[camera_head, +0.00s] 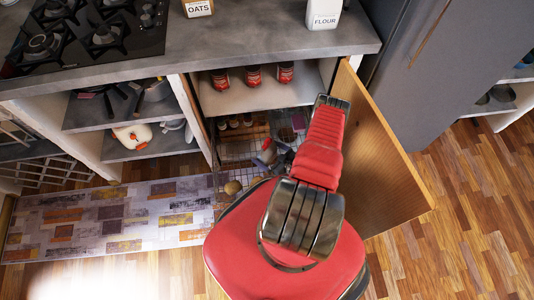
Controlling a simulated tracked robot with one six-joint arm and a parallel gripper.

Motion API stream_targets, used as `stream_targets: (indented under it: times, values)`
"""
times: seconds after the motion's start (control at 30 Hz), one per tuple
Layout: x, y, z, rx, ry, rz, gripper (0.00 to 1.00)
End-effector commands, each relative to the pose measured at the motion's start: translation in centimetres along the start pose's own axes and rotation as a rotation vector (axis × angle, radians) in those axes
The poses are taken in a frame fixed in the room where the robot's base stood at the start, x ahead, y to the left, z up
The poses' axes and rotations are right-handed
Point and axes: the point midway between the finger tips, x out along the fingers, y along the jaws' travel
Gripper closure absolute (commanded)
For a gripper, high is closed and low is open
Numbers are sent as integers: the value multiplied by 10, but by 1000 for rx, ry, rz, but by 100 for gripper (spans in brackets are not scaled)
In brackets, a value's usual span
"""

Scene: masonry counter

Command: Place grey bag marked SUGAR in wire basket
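No bag marked SUGAR can be made out. My gripper (270,156) is low at the open cupboard, partly hidden behind my red arm. A small greyish shape is at its fingers, but I cannot tell whether it is held or what it is. A wire grid (232,152) shows in the bottom of the cupboard, around or in front of small jars and a brown item; it may be the wire basket. My arm hides its right part. Another pale wire rack (50,172) is in the left unit.
A wooden door (385,160) stands open on the right. Red cans (253,76) line the cupboard shelf (235,97). An OATS pack (198,8) and a white FLOUR container (324,14) stand on the counter (255,40). A round brown item (232,187) is near the patterned rug (110,220).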

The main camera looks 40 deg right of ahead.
Motion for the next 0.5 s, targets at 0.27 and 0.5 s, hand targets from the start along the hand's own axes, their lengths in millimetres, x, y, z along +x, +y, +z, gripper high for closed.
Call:
stream_targets:
  times: [0.27, 0.5]
  values:
    - [-12, 2, -1, 1, 0, 3, 0]
    - [-39, 2, -1, 2, 0, 4, 0]
